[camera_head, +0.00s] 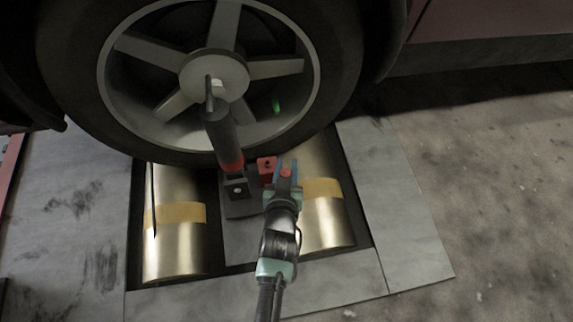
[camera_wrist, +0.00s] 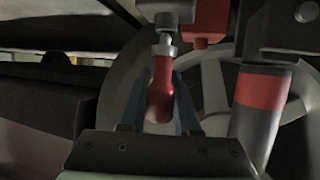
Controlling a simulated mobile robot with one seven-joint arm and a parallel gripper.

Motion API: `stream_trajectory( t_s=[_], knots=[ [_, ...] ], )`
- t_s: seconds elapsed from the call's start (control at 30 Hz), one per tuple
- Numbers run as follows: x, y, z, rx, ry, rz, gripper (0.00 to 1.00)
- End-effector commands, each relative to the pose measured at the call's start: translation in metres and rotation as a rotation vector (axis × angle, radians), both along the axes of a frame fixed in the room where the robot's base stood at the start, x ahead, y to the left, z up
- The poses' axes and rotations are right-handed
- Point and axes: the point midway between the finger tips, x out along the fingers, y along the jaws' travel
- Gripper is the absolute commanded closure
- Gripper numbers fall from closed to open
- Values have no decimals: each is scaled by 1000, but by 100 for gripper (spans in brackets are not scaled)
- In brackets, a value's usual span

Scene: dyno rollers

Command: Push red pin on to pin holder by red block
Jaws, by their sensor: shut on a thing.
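My gripper (camera_head: 286,176) is low over the dyno bed, just right of the red block (camera_head: 267,168). Its blue fingers are shut on the red pin (camera_head: 286,173), whose red end shows between them. In the wrist view the red pin (camera_wrist: 161,85) lies between the blue fingers (camera_wrist: 160,105). A silver metal fitting (camera_wrist: 164,47) is at its far end, close to a grey stud in line with it. I cannot tell whether this fitting belongs to the pin or the pin holder. The red block (camera_wrist: 208,22) shows to the right of the fitting.
A dark cylinder with a red band (camera_head: 220,138) stands left of the red block, close to my gripper. The car wheel (camera_head: 213,75) looms behind. Brass rollers (camera_head: 176,240) lie on both sides. The floor at right is free.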

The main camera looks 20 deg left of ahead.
Motion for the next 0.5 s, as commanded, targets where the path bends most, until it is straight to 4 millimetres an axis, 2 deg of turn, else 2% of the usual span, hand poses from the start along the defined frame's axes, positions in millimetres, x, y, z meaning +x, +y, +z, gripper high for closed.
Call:
stream_trajectory(
  t_s=[0.5],
  knots=[
    [0, 0, -8, 0, 0, 0, 100]
  ],
)
